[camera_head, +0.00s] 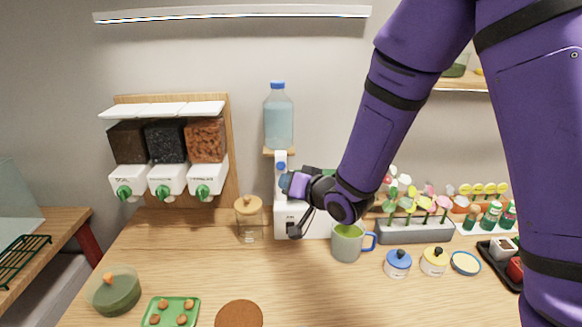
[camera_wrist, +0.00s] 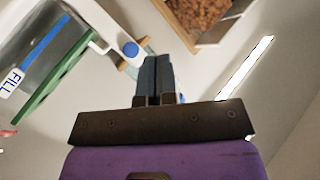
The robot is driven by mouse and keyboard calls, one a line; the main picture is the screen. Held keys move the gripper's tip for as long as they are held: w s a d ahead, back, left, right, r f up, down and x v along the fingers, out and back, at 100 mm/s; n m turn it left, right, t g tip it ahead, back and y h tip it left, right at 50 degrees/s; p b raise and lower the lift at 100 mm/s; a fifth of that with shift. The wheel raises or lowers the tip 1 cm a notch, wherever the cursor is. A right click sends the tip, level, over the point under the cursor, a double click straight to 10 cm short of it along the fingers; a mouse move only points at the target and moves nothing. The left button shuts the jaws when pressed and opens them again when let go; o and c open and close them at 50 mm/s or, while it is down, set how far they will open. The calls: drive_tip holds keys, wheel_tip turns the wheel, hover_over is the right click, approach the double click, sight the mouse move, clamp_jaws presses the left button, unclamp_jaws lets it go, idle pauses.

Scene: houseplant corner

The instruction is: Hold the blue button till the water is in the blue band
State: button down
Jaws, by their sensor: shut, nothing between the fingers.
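The blue button (camera_head: 281,166) is on a white dispenser column under a bottle of bluish water (camera_head: 278,118). It also shows in the wrist view (camera_wrist: 130,49), just left of my fingertips. My gripper (camera_head: 285,183) is shut and empty, close below the button in the head view. Its fingers (camera_wrist: 154,62) are together in the wrist view. I cannot tell whether they touch the button. A strip marked FILL with a blue band (camera_wrist: 22,59) shows at the left of the wrist view. The water level against the band cannot be made out.
A grey-green mug with a blue handle (camera_head: 347,243) stands right of the white dispenser base (camera_head: 290,220). A corked jar (camera_head: 249,220) stands left of it. Three hoppers (camera_head: 165,145) hang on the left wall.

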sight(281, 166)
drive_tip(key=f, duration=0.1)
drive_tip(key=a+f+y, duration=0.1)
drive_tip(key=s+f, duration=0.1)
drive_tip(key=shift+a+y, duration=0.25)
drive_tip(key=shift+y, duration=0.15)
drive_tip(key=w, duration=0.8)
drive_tip(key=shift+w+d, duration=0.2)
drive_tip(key=shift+w, duration=0.2)
drive_tip(key=shift+w, duration=0.1)
idle(1.8)
drive_tip(key=shift+w, duration=0.3)
drive_tip(key=shift+w, duration=0.5)
idle(3.4)
